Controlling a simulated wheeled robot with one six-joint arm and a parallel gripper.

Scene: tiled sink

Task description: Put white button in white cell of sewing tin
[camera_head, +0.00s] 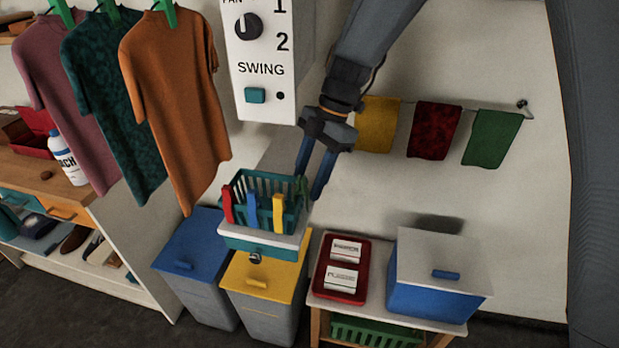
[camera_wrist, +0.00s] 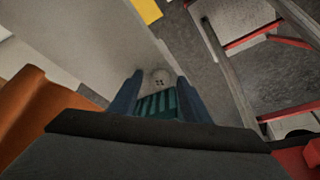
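My gripper (camera_head: 314,195) hangs with its two blue fingers apart at the right end of the teal basket; it is open. I cannot make the button out in the head view. An open red box (camera_head: 28,132) on the wooden counter at far left may be the sewing tin; its cells are not readable.
The teal basket (camera_head: 280,183), with red, blue and yellow pegs, sits on a small white shelf (camera_head: 262,238) beside my fingers. A white control panel (camera_head: 260,80) and hanging shirts (camera_head: 172,90) are at left. Lidded bins (camera_head: 270,275) and a white table (camera_head: 378,305) stand below.

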